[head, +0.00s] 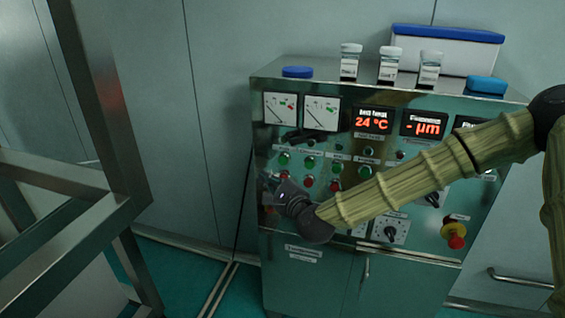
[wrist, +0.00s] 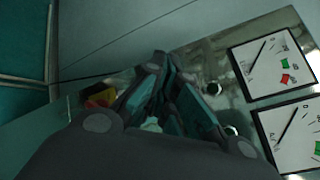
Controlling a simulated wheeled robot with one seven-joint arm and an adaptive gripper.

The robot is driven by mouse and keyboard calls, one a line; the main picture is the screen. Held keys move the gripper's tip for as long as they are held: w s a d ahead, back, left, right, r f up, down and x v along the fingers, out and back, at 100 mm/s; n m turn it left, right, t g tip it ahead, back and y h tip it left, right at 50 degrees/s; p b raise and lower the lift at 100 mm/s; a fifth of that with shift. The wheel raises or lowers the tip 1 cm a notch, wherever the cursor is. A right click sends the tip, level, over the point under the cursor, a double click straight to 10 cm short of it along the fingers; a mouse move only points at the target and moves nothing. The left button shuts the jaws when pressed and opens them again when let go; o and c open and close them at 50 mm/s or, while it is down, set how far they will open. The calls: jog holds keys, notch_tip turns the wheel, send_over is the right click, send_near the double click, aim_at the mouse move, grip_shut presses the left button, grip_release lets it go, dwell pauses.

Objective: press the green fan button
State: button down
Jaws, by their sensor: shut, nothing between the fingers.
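The control panel (head: 405,232) has a row of green buttons with red ones below. The leftmost green button (head: 283,159) and its neighbour (head: 309,162) show above my gripper. Two more green buttons (head: 336,168) (head: 365,171) are to the right. The labels are too small to read, so I cannot tell which is the fan button. My gripper (head: 267,179) is shut and empty, at the panel's left edge, left of and below the leftmost green button; contact is unclear. In the wrist view the closed fingers (wrist: 167,68) hide part of the panel.
Two dial gauges (head: 281,108) (head: 321,112) and red displays (head: 373,120) are above the buttons. A yellow-red emergency stop (head: 455,236) is at lower right. Jars (head: 389,66) and a blue-lidded box (head: 447,50) stand on top. A metal frame (head: 112,130) is at left.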

aim_at(280, 163)
jog(key=w+d, duration=0.2)
jog(key=w, duration=0.4)
jog(key=shift+w+b, duration=0.35)
jog(key=shift+w+d, duration=0.15)
dwell(1.2)
jog(key=shift+w+d+b, duration=0.1)
jog(key=shift+w+b, duration=0.2)
jog(key=shift+w+d+b, duration=0.15)
jog(key=shift+w+b, duration=0.2)
jog(key=shift+w, duration=0.1)
dwell(1.2)
jog(key=shift+s, duration=0.15)
jog(key=shift+s+a, duration=0.3)
jog(key=shift+s, duration=0.4)
